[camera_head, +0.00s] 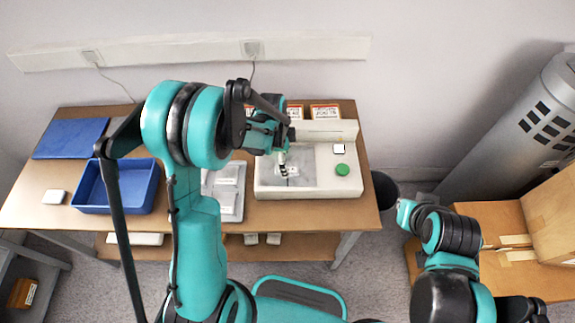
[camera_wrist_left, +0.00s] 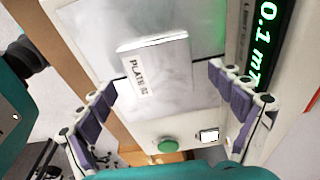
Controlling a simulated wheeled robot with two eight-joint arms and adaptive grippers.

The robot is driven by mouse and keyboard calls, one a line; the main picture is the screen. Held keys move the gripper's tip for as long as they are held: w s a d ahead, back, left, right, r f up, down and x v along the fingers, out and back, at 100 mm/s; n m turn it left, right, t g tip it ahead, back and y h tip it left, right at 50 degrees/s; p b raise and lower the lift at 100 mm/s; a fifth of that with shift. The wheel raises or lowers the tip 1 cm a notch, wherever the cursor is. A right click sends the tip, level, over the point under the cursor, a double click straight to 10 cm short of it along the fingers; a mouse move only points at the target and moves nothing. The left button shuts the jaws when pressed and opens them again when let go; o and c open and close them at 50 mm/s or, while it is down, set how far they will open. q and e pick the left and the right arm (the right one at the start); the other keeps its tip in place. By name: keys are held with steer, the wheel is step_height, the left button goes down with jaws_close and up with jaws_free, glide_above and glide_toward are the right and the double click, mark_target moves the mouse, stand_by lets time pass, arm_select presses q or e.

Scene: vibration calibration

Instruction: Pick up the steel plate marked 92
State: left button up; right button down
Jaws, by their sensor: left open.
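A steel plate (camera_wrist_left: 156,62) with a white label lies on the pale top of the calibration machine (camera_wrist_left: 190,125). The label reads "PLATE" and a number that may be 92, too small to be sure. My left gripper (camera_wrist_left: 168,92) is open above the machine, its purple-padded fingers apart on either side and not touching the plate. In the head view my left gripper (camera_head: 283,168) is over the machine (camera_head: 325,185) and partly covers the plate. My right arm shows at lower right, but its gripper cannot be made out.
A green button (camera_head: 342,169) is on the machine's right side; a lit display (camera_wrist_left: 262,60) stands behind. Left on the table (camera_head: 30,205) are a blue bin (camera_head: 90,209), a blue mat (camera_head: 70,138) and a grey tray (camera_head: 229,217) with plates. A dark bin (camera_head: 384,188) stands right.

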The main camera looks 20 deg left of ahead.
arm_select(q)
steer(key=shift+f, duration=0.15)
steer(key=c, duration=1.8)
steer(key=shift+s, duration=0.1)
steer(key=shift+c, duration=0.2)
